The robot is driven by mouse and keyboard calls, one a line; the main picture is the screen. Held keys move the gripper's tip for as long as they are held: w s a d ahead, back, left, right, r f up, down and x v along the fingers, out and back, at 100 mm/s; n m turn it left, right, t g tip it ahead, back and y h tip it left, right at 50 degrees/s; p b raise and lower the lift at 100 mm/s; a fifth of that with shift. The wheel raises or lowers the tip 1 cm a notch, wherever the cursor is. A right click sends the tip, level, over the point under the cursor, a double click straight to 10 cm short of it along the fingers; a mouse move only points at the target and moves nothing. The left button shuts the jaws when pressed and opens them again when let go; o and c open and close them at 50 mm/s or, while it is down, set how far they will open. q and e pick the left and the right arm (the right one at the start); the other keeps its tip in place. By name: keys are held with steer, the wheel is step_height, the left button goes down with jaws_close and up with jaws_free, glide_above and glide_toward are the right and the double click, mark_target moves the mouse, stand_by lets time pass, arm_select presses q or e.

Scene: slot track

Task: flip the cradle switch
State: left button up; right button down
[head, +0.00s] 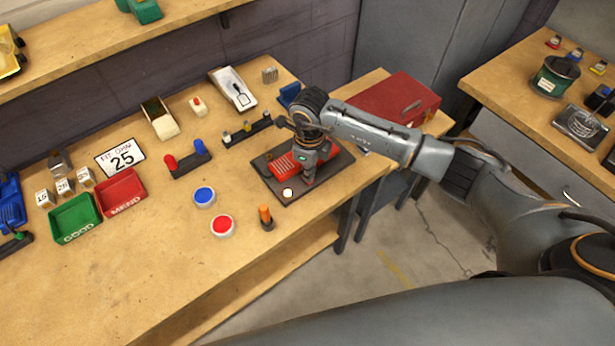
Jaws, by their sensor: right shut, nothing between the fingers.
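The cradle looks like a dark base plate (335,172) near the right front edge of the bench. On it lies a red ribbed body (284,168), and a round white lamp or button (287,193) sits at the plate's front. My right gripper (308,180) points down over the plate, just right of the red body, with its fingers shut and empty. Whether its tips touch the plate or a switch is hard to tell. The switch lever itself is hidden or too small to make out. My left gripper is not in view.
A red toolbox (398,98) stands behind my right forearm. In front of the plate are an orange-topped peg (266,217), a red button (222,225) and a blue button (204,197). Green (76,219) and red (121,193) trays stand left. The front-left bench top is clear.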

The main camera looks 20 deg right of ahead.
steer(key=shift+f, duration=0.35)
steer(key=shift+s+r, duration=0.1)
steer(key=shift+r, duration=0.05)
steer(key=shift+r+p, duration=0.5)
steer(key=shift+r, duration=0.4)
steer(key=shift+r+p, duration=1.4)
steer(key=shift+r, duration=1.1)
